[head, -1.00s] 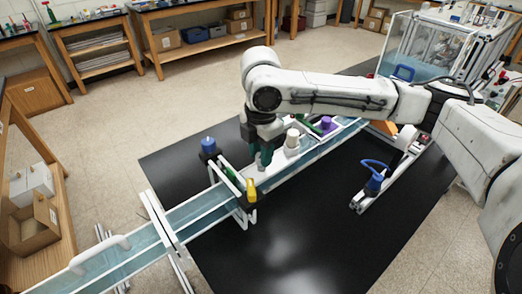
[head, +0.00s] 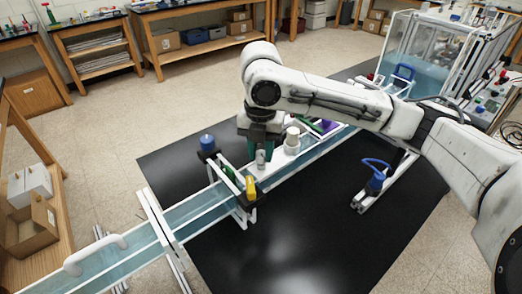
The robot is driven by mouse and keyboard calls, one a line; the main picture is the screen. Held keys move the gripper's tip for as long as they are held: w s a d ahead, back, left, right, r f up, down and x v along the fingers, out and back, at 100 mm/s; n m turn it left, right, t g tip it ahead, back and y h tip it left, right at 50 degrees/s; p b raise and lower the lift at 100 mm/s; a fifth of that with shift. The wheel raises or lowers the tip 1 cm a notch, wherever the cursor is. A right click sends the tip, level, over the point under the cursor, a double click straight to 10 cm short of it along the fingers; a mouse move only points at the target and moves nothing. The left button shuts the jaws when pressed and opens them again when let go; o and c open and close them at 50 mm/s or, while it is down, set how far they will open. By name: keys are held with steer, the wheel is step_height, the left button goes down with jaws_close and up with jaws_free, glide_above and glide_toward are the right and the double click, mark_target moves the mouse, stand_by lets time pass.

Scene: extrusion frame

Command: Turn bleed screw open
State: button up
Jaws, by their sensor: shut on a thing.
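My gripper (head: 261,150), with dark green fingers, points down over the near part of the long white-framed water channel (head: 200,212). It is shut on a small grey upright cylinder (head: 261,158), which looks like the bleed screw. The fingers and wrist hide part of it, and its thread and seat are too small to make out. A white knob (head: 292,136) stands just right of the gripper.
A blue knob (head: 207,142), a green handle (head: 229,173) and a yellow handle (head: 250,188) sit on a cross bracket left of the gripper. A purple part is partly behind my arm. A blue-handled fitting (head: 376,180) stands at right. The black mat (head: 300,235) in front is clear.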

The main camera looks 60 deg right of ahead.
mark_target(261, 153)
stand_by(0.4)
steer(key=o, duration=1.1)
steer(key=shift+c, duration=0.2)
steer(key=shift+r, duration=0.1)
step_height(261, 153, up, 11)
steer(key=shift+b, duration=0.35)
steer(key=shift+f, duration=0.25)
